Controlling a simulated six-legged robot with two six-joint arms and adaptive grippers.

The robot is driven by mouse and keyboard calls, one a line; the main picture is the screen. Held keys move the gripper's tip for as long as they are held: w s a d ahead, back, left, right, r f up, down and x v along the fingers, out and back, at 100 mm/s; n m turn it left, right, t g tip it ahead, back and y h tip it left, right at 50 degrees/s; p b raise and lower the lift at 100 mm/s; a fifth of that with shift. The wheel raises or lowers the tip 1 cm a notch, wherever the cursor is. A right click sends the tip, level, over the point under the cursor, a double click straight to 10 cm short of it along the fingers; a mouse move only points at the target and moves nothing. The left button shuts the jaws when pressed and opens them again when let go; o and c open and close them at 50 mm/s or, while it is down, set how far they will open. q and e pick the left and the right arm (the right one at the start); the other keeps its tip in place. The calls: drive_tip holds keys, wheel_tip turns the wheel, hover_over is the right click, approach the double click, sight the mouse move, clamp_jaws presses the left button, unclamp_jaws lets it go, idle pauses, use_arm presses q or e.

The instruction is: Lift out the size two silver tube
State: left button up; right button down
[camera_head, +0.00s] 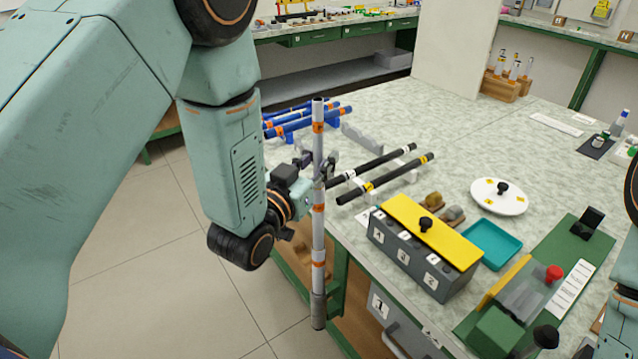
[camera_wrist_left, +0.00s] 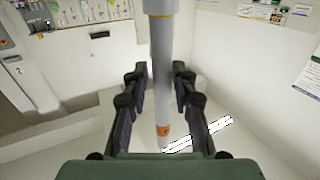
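A long silver-grey tube (camera_head: 318,225) with orange bands stands upright in the air in front of the table's near left edge. My left gripper (camera_head: 318,172) is shut around its upper half in the head view. In the left wrist view the tube (camera_wrist_left: 163,70) runs between the two fingers (camera_wrist_left: 161,95), with an orange band near its visible lower end. A size mark on the tube is too small to read. Its lower end hangs below the tabletop level. My right gripper is not in view.
Black rods (camera_head: 385,178) and blue rods (camera_head: 300,122) lie on supports behind the tube. A grey box (camera_head: 420,262) with a yellow lid, a teal tray (camera_head: 490,244) and a white disc (camera_head: 499,196) stand to the right.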

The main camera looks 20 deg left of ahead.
use_arm(q)
drive_tip(key=shift+a+f, duration=0.1)
drive_tip(key=shift+a, duration=0.1)
clamp_jaws()
drive_tip(key=shift+d, duration=0.1)
wheel_tip(320, 180, up, 28)
drive_tip(key=p, duration=0.5)
drive_tip(key=shift+w, duration=0.1)
